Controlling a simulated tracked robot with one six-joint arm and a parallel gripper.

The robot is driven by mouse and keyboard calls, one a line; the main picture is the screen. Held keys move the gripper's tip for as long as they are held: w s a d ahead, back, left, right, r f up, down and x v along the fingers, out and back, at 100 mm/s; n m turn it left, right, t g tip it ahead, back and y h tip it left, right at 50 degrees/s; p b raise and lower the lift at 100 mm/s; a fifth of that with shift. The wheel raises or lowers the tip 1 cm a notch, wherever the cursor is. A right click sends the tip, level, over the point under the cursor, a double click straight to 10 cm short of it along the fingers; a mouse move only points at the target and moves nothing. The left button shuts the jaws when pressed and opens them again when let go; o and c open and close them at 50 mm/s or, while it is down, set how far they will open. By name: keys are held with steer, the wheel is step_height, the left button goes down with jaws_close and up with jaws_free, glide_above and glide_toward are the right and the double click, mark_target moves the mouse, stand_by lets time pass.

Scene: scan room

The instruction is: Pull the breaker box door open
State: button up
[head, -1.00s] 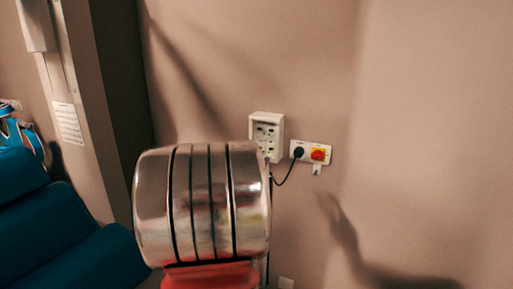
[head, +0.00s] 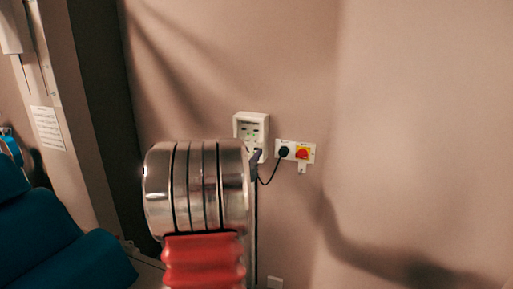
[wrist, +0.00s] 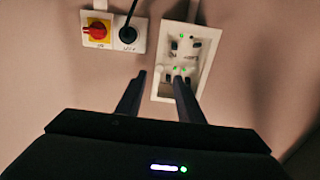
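The breaker box (head: 240,118) is a small white box on the wall, just right of my arm in the head view. It also shows in the wrist view (wrist: 203,62), tilted, with a pale frame, dark slots and small green lights. I cannot tell its door from its front. My gripper (wrist: 160,76) is open, with two dark fingers apart and nothing seen between them. One fingertip overlaps the box's face in the wrist view, the other lies beside its edge. Contact cannot be told. In the head view my arm hides most of the gripper and the box's lower part.
A white plate (head: 308,147) beside the box carries a red and yellow rotary switch (head: 302,153) and a black plug (head: 283,152) with a hanging cable. A teal padded seat (head: 75,265) is at lower left. The wall on the right is bare.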

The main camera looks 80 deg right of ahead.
mark_target(258, 144)
steer(key=d, duration=0.7)
steer(key=shift+s, duration=0.35)
steer(key=shift+c, duration=0.4)
jaws_close()
steer(key=shift+a, duration=0.15)
